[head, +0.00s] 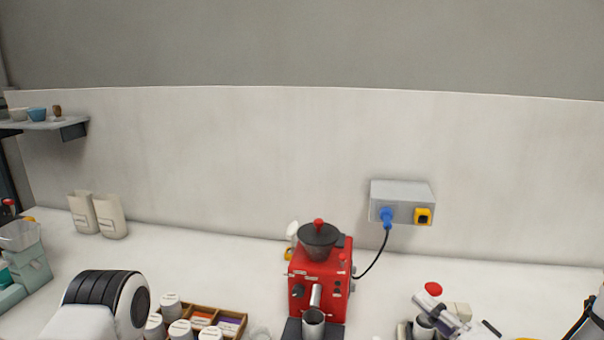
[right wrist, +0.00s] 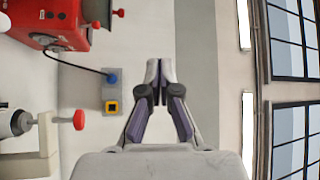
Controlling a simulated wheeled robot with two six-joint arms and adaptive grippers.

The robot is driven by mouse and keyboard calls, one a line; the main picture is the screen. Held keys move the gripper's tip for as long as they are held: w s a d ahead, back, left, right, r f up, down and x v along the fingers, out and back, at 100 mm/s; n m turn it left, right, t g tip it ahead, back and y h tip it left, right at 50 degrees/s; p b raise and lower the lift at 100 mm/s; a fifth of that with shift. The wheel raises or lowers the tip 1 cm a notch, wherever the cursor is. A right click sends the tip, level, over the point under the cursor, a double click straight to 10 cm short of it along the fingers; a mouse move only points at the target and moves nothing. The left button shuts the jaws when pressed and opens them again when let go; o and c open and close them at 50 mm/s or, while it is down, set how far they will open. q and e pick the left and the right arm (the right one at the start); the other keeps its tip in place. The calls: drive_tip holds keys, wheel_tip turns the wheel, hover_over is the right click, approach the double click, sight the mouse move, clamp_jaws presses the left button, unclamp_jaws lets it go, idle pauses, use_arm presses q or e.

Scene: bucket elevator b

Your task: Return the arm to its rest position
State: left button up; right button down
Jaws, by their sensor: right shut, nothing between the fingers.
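My right gripper (right wrist: 160,72) is shut and empty in the right wrist view, its fingertips together in front of the pale wall. It is apart from the counter objects. My left arm comes in at the lower left of the head view as a white link with black rings. Its gripper is not in view.
A red grinder (head: 318,268) stands on the white counter (head: 185,257), corded to a grey wall socket box (head: 402,194). A red-knobbed device (head: 436,312) stands at lower right. Labelled jars (head: 170,303) and a wooden tray (head: 243,327) are near my left arm.

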wheel_tip(320, 180, down, 12)
drive_tip(key=n+g+h, duration=0.1)
drive_tip(key=g+h, duration=0.2)
drive_tip(key=h, duration=0.1)
drive_tip(key=s+f+n+g+h, duration=0.35)
drive_tip(key=s+f+g, duration=0.4)
drive_tip(key=f, duration=0.75)
drive_tip(key=s+d+f+n+g+h, duration=0.25)
drive_tip(key=s+f, duration=0.25)
drive_tip(key=s, duration=0.6)
drive_tip(key=s+d+f+n+g+h, duration=0.15)
drive_tip(key=s+f+g, duration=0.35)
drive_tip(key=s, duration=0.5)
use_arm(q)
wheel_tip(320, 180, down, 10)
drive_tip(key=b, duration=1)
drive_tip(key=shift+w, duration=0.15)
use_arm(e)
wheel_tip(320, 180, down, 10)
drive_tip(key=t, duration=0.1)
drive_tip(key=shift+w+a+f, duration=0.15)
drive_tip(key=shift+w+a, duration=0.1)
drive_tip(key=shift+w, duration=0.1)
drive_tip(key=shift+w+m, duration=0.1)
drive_tip(key=shift+m, duration=0.15)
